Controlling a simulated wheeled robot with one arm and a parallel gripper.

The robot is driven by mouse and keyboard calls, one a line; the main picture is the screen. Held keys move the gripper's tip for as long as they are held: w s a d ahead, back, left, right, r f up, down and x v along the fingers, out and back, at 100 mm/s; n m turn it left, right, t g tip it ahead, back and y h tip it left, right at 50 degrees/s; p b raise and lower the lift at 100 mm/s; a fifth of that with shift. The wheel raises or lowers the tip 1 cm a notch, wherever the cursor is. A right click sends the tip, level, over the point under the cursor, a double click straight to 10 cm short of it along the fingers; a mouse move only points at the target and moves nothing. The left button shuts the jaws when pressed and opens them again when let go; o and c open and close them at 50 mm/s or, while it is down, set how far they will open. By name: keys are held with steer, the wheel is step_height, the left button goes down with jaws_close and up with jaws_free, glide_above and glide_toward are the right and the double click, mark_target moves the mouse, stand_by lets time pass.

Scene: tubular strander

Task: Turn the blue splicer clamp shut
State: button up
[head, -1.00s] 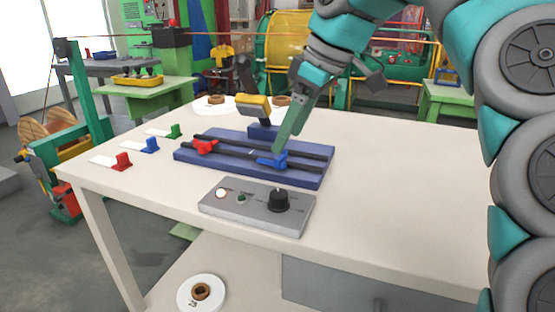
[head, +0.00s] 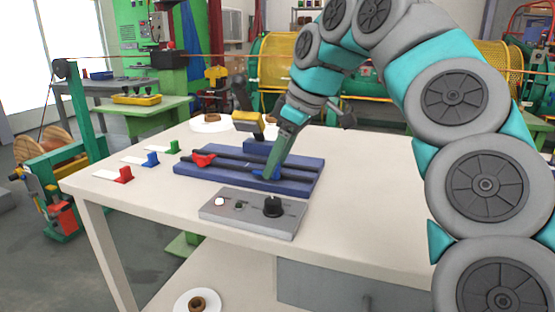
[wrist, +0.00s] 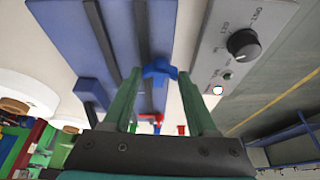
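The blue splicer clamp (head: 262,173) sits on the right part of the blue splicer block (head: 305,184), on its dark rails. In the head view it is partly hidden by my gripper (head: 270,174), which reaches down to it from above. In the wrist view the blue clamp (wrist: 158,71) shows between the tips of my two green fingers (wrist: 158,76).
A grey control box (head: 248,214) with a black knob (head: 272,207) stands just in front of the block. Red (head: 123,174), blue (head: 152,159) and green (head: 174,146) tagged pieces lie at left. A yellow-topped tool (head: 248,122) stands behind. The table's right side is clear.

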jaws_close()
steer(key=shift+m+b, duration=0.3)
steer(key=shift+s+f+m+t+b, duration=0.15)
steer(key=shift+m+t+b, duration=0.25)
steer(key=shift+m+b, duration=0.4)
steer(key=m+h+b, duration=0.1)
steer(key=m, duration=0.1)
steer(key=m+t+h+b, duration=0.1)
steer(key=m, duration=0.2)
steer(key=shift+a+m, duration=0.1)
steer(key=shift+m, duration=0.2)
steer(key=m, duration=0.2)
steer(key=m+t+h, duration=0.1)
steer(key=m, duration=0.1)
steer(key=shift+a+r+m+h+b, duration=0.2)
steer(key=shift+m+h+b, duration=0.1)
steer(key=shift+b, duration=0.1)
steer(key=m+h, duration=0.1)
steer(key=m, duration=0.3)
steer(key=shift+a+m+h, duration=0.1)
steer(key=shift+m+h, duration=0.2)
steer(key=shift+h, duration=0.1)
